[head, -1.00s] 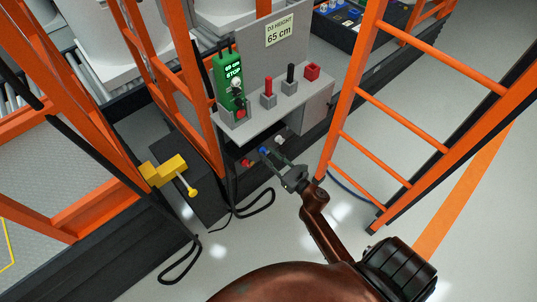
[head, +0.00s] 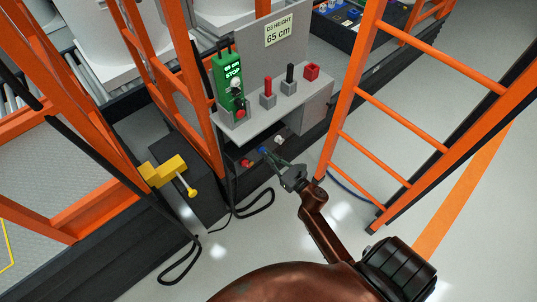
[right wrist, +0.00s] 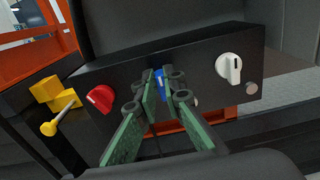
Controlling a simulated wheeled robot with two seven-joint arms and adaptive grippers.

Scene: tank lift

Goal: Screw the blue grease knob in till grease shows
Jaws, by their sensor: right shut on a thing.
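The blue grease knob (right wrist: 159,78) is on the front of a black panel under the grey control shelf. In the right wrist view it shows between my fingertips, partly hidden by them. It also shows as a small blue spot in the head view (head: 263,150). My right gripper (right wrist: 162,93) is shut on the blue knob, its green-padded fingers on either side of it. In the head view my right gripper (head: 269,154) reaches in under the shelf from the lower right. A small pale round part shows just right of the fingers; I cannot tell what it is. My left gripper is out of view.
On the panel, a red knob (right wrist: 100,99) is left of the blue one and a white knob (right wrist: 230,69) is right. The grey shelf (head: 255,125) overhangs my gripper. An orange ladder (head: 355,85) stands close on the right. A yellow lever (head: 170,172) and loose black cables are left.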

